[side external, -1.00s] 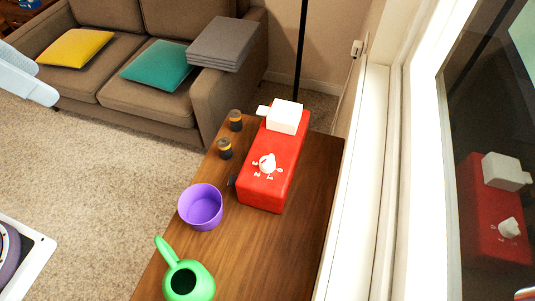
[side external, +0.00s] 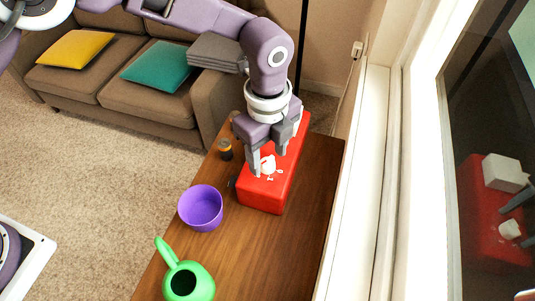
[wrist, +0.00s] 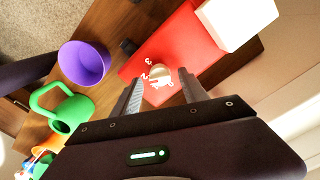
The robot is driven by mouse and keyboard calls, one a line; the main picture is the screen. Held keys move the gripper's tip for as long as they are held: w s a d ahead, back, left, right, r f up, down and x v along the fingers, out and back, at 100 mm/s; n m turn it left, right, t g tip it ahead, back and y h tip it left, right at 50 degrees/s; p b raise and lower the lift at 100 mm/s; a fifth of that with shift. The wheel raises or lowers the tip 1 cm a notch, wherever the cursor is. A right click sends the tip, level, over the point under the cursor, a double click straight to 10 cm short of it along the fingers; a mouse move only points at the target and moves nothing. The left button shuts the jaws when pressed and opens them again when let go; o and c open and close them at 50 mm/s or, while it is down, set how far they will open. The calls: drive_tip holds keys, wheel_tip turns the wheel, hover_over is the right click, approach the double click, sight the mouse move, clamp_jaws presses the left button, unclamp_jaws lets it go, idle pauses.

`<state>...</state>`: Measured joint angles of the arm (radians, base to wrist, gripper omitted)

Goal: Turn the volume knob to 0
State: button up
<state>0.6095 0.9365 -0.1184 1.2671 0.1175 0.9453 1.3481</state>
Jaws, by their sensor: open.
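The white volume knob (side external: 268,162) sits on top of the red box (side external: 262,195), with white digits printed around it. The knob also shows in the wrist view (wrist: 160,74), with the digits 3 and 2 readable beside it. Which digit it points at, I cannot tell. My gripper (side external: 269,164) is open and reaches down over the box, its two fingers on either side of the knob. In the wrist view my gripper's fingers (wrist: 160,84) are spread with the knob between their tips. Contact with the knob is not clear.
A white block (wrist: 238,18) stands on the box's far end. A purple bowl (side external: 200,208) and a green watering can (side external: 188,281) are on the wooden table (side external: 240,262). A small dark jar (side external: 225,150) stands left of the box. The window is close on the right.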

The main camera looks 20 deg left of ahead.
drive_tip(key=shift+f, duration=0.55)
clamp_jaws()
